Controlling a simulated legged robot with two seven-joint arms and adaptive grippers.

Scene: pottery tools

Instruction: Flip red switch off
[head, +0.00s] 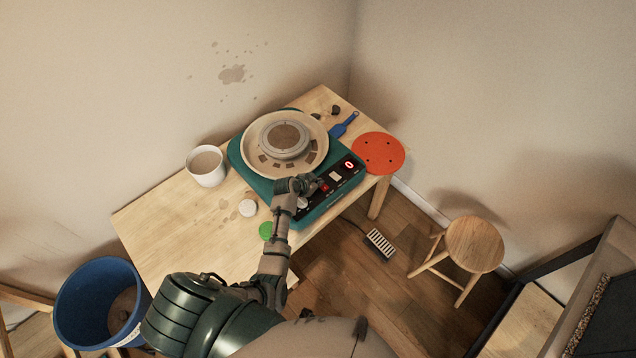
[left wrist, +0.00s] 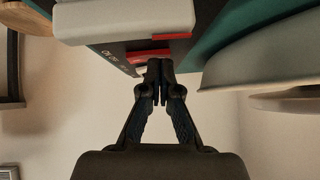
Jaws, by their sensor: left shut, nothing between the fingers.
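The pottery wheel has a teal base (head: 238,158) and a black control panel (head: 337,190) along its front edge. The small red switch (head: 325,188) is on this panel, and red also shows on the panel in the left wrist view (left wrist: 148,55). My left gripper (head: 314,184) is just left of the red switch. In the left wrist view my left gripper (left wrist: 159,68) is shut and empty, fingertips close to the red switch; I cannot tell whether they touch. The switch's position is too small to read. My right gripper is not in view.
The wheel stands on a wooden table (head: 170,225). A white bucket (head: 206,167) and a white round piece (head: 247,208) are left of it. A red disc (head: 378,153) lies at the right edge. A stool (head: 474,244) and a foot pedal (head: 380,243) are on the floor.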

